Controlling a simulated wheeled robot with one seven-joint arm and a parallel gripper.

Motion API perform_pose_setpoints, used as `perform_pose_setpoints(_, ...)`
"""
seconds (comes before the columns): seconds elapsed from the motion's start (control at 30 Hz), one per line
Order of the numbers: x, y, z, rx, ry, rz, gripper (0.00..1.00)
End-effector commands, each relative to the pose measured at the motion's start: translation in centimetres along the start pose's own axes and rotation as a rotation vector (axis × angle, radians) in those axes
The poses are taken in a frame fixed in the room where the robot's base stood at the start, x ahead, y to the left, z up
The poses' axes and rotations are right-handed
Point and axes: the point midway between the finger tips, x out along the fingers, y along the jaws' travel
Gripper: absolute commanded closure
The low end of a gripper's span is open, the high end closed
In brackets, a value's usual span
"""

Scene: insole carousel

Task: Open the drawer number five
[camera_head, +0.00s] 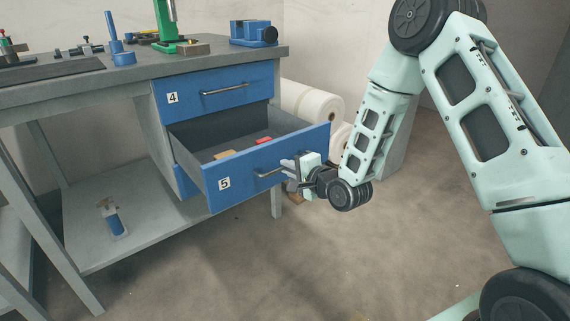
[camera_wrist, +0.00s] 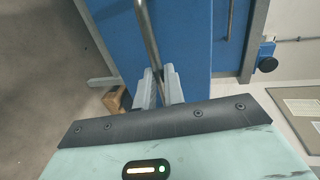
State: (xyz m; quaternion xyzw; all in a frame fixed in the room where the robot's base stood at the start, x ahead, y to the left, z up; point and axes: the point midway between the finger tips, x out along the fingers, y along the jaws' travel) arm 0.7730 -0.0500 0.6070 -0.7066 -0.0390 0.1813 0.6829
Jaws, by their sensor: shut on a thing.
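The blue drawer marked 5 (camera_head: 218,186) is pulled well out from the workbench in the head view, and its grey inside shows. An orange thing and a red thing lie in it. My gripper (camera_head: 290,167) is at the right part of this drawer's front, shut on its metal bar handle (camera_head: 265,174). In the wrist view the handle (camera_wrist: 147,30) runs down between the two fingers of my gripper (camera_wrist: 160,85). The drawer's blue front (camera_wrist: 185,45) is behind it. The blue drawer marked 4 (camera_head: 190,97) above is shut.
The workbench top (camera_head: 130,68) carries several tools, including a green one and a blue one. A bottle (camera_head: 113,222) stands on the lower shelf (camera_head: 150,235). White rolls (camera_head: 318,106) are behind the drawer. The floor in front is clear.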

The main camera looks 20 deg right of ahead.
Motion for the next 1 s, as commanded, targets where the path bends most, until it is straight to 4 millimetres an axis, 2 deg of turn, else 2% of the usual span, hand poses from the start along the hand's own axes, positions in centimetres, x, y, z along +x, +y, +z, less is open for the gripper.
perform_pose_setpoints(0.47,-0.3,0.1,0.0,0.0,0.0,-0.001,1.0)
perform_pose_setpoints(0.5,-0.3,0.1,0.0,0.0,0.0,-0.001,0.87)
perform_pose_setpoints(0.57,-0.3,0.1,0.0,0.0,0.0,-0.001,0.7)
perform_pose_setpoints(0.6,-0.3,0.1,0.0,0.0,0.0,-0.001,0.68)
perform_pose_setpoints(0.87,-0.4,0.1,0.0,0.0,0.0,0.0,0.68)
perform_pose_setpoints(1.0,-1.4,0.0,-0.1,0.001,0.001,0.002,0.68)
